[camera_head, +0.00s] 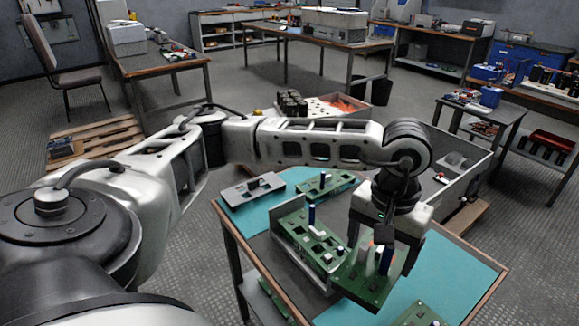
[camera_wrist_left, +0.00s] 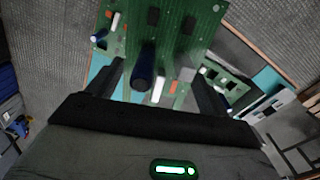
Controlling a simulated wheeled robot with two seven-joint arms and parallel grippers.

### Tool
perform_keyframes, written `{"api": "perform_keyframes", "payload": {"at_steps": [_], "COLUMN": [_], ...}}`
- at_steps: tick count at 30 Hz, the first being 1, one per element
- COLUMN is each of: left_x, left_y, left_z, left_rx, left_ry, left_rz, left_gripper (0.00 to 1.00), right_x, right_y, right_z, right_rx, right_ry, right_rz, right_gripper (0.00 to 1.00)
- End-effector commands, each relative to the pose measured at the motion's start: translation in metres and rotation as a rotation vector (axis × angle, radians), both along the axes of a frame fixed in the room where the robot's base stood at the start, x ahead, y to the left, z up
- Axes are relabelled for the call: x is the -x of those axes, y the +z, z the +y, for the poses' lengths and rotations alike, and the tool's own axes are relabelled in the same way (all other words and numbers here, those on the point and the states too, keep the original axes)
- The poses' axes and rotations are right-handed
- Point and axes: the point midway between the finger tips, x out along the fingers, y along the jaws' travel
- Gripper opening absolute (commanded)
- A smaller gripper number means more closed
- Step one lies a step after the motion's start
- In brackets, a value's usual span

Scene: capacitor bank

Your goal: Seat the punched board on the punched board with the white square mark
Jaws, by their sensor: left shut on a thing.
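My left gripper (camera_head: 385,245) points down over the worktable and is shut on a green punched board (camera_head: 364,284) with a dark blue cylinder and small parts on it. The held board also fills the top of the left wrist view (camera_wrist_left: 172,32), between the fingers (camera_wrist_left: 160,88). Just left of it in the head view, another green punched board (camera_head: 318,246) sits in a grey holder and carries a blue cylinder and white pieces. Another green board (camera_head: 326,184) lies behind, and one (camera_head: 420,316) is cut off at the bottom edge. I cannot tell which bears the white square mark.
A grey plate with cutouts (camera_head: 252,190) lies at the table's back left. Teal mats (camera_head: 455,268) cover parts of the table. A grey bin (camera_head: 462,165) stands behind my gripper at the right. The right mat has free room.

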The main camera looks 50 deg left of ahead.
Motion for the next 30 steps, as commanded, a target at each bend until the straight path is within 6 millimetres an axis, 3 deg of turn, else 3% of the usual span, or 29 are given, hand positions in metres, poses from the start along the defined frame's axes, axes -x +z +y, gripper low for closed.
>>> {"api": "perform_keyframes", "payload": {"at_steps": [6, 10, 14, 18, 30], "left_x": [-0.033, -0.040, -0.042, -0.041, -0.042], "left_y": [-0.010, -0.015, -0.018, -0.020, -0.045], "left_z": [0.077, 0.129, 0.163, 0.176, 0.175], "left_rx": [0.013, 0.006, -0.003, -0.007, -0.005], "left_ry": [0.617, 0.973, 1.200, 1.292, 1.294], "left_rz": [0.008, 0.012, 0.014, 0.014, 0.012], "left_gripper": [0.53, 0.53, 0.53, 0.53, 0.53], "right_x": [0.003, 0.005, 0.004, 0.004, -0.001], "right_y": [-0.002, -0.003, -0.003, -0.004, -0.013], "right_z": [0.000, 0.000, 0.000, 0.000, 0.002], "right_rx": [-0.001, -0.001, -0.002, -0.002, -0.028], "right_ry": [-0.001, -0.001, -0.002, -0.002, -0.007], "right_rz": [0.009, 0.012, 0.012, 0.011, -0.008], "right_gripper": [0.39, 0.39, 0.39, 0.39, 0.39]}}
